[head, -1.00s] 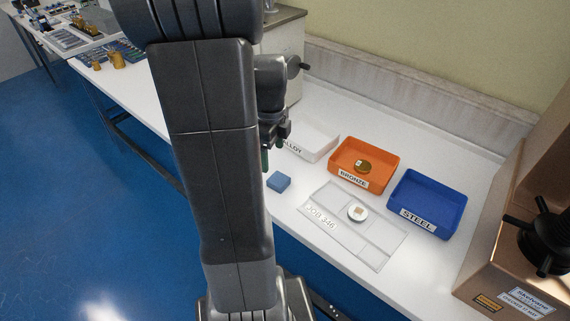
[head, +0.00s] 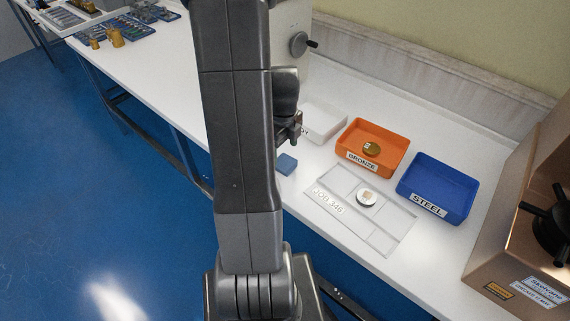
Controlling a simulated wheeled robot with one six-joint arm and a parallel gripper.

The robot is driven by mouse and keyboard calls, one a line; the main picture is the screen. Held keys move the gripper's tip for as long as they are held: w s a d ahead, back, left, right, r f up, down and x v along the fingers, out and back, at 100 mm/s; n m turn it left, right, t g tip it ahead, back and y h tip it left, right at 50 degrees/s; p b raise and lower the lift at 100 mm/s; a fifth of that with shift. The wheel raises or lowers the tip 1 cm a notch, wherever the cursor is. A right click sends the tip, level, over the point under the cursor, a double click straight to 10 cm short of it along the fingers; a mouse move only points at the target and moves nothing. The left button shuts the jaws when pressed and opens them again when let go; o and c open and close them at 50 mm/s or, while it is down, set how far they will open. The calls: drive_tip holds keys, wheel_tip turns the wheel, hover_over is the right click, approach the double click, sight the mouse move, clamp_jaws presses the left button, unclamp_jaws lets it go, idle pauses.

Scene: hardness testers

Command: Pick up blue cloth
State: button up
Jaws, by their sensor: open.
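The blue cloth (head: 287,164) is a small folded square lying on the white bench, just right of my arm and left of the clear JOB 346 tray (head: 379,239). My gripper (head: 294,132) shows only in part beside my arm, above and behind the cloth in the picture. It is open and apart from the cloth. Its fingertips are mostly hidden behind my arm.
A white bin (head: 324,136), an orange BRONZE bin (head: 391,161) with a bronze-coloured disc and a blue STEEL bin (head: 461,211) stand behind the tray. A round sample (head: 367,198) lies on the tray.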

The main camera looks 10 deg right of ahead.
sight(284, 160)
drive_tip(key=shift+f, duration=2.15)
drive_tip(key=c, duration=1.1)
drive_tip(key=shift+o, duration=0.2)
drive_tip(key=shift+r, duration=0.15)
wheel_tip(284, 160, up, 10)
drive_tip(key=shift+o, duration=0.4)
